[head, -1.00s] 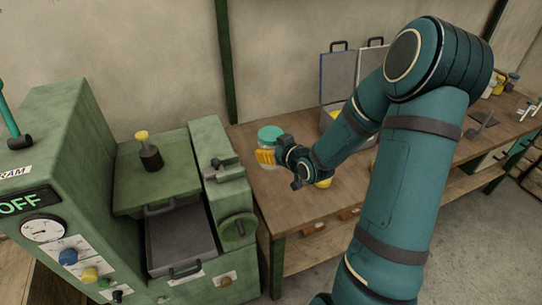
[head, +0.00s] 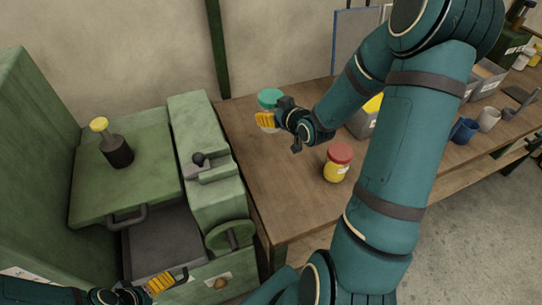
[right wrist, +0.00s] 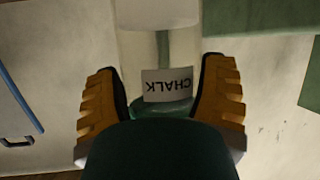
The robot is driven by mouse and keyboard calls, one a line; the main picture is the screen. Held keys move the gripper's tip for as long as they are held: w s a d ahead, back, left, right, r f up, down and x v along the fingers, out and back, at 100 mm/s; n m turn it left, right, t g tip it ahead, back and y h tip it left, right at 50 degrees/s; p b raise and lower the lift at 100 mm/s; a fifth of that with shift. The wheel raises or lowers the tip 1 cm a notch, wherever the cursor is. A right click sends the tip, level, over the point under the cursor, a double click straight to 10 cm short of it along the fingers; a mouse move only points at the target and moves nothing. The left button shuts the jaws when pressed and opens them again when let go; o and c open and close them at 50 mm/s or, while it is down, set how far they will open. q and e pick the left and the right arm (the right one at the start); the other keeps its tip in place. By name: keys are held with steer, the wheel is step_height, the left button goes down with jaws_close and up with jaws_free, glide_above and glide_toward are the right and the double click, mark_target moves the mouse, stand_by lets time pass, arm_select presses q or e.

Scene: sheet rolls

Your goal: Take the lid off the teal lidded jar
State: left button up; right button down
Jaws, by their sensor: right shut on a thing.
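The teal lidded jar (head: 271,98) is at the bench's back left in the head view, its teal lid on. My right gripper (head: 266,120) is shut on the jar's body below the lid, and its orange fingers hide much of the glass. In the right wrist view the clear jar (right wrist: 160,50) appears upside down between both fingers, with a white CHALK label. Its teal lid shows only as a sliver above my dark housing. I cannot tell whether the jar touches the bench. My left gripper (head: 165,282) is low at the left, in front of the green machine, its opening unclear.
A red-lidded jar with yellow contents (head: 338,163) stands on the wooden bench (head: 270,185), right of my right gripper. The green machine (head: 205,125) adjoins the bench on the left, with a dark yellow-capped bottle (head: 114,146) on it. Blue and pale mugs (head: 464,131) stand farther right.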

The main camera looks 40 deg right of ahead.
mark_target(274, 132)
steer(key=shift+s+a+f+b, duration=0.25)
steer(key=shift+f+b, duration=0.1)
steer(key=shift+f, duration=0.4)
step_height(274, 132, down, 7)
steer(key=shift+w+d+r+b, duration=0.15)
steer(key=shift+r+b, duration=0.05)
steer(key=shift+b, duration=0.75)
steer(key=shift+f+b, duration=0.4)
steer(key=shift+f, duration=1.5)
arm_select(q)
step_height(274, 132, down, 4)
steer(key=shift+s+f, duration=0.1)
steer(key=shift+f, duration=0.05)
